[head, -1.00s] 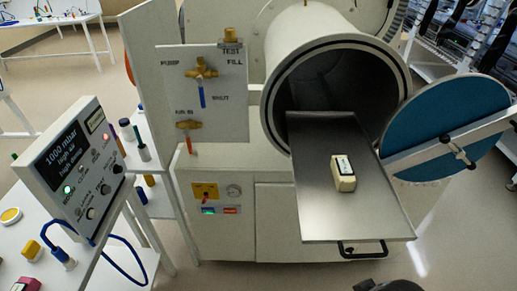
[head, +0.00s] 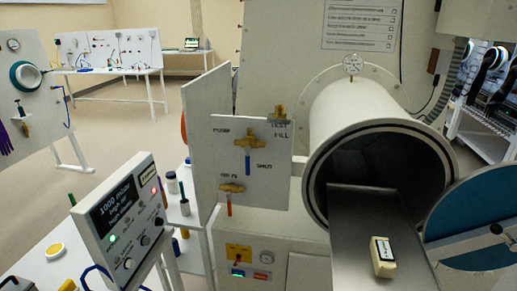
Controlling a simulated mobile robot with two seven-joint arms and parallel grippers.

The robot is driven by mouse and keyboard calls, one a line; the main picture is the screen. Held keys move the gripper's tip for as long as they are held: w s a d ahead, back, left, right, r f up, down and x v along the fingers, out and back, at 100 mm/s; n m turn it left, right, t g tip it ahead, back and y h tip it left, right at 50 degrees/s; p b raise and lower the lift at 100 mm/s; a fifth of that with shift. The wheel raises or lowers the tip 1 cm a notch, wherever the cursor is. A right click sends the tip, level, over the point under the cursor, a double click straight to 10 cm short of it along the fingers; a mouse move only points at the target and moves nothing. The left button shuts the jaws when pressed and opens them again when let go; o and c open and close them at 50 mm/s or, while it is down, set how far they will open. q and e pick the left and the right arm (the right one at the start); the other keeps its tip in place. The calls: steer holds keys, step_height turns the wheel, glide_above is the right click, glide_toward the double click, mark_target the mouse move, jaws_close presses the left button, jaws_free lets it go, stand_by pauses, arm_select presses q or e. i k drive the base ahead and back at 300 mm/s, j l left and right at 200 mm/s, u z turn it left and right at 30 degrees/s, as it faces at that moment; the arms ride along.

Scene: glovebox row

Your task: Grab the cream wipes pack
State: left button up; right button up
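The cream wipes pack (head: 383,262) is a small cream block with a black-and-white label on top. It rests on the metal tray (head: 352,238) that sticks out of the round antechamber (head: 365,150). The tray's front end is cut off by the lower edge of the head view. Neither of my grippers shows in the head view.
The blue round door (head: 478,215) stands open to the right of the tray. A valve panel (head: 250,185) is left of the chamber mouth. A control box (head: 122,215) reading 1000 mbar stands on a white table at lower left. Open floor lies behind it.

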mark_target(383, 261)
steer(key=z, duration=1.25)
steer(key=u, duration=0.3)
steer(key=l+u, duration=0.25)
steer(key=u, duration=0.15)
steer(key=l+u, duration=0.25)
steer(key=u, duration=0.15)
steer(key=l+u, duration=0.2)
steer(key=u, duration=0.2)
steer(key=k+l+u, duration=0.15)
steer(key=l, duration=0.2)
steer(key=k+l+u, duration=0.15)
steer(key=l, duration=0.2)
steer(key=k+l+u, duration=0.1)
steer(key=l, duration=0.2)
steer(key=k+l, duration=0.1)
steer(key=l, duration=0.15)
steer(key=k+l, duration=0.1)
steer(key=l, duration=0.2)
steer(key=i+j, duration=0.1)
steer(key=i, duration=0.2)
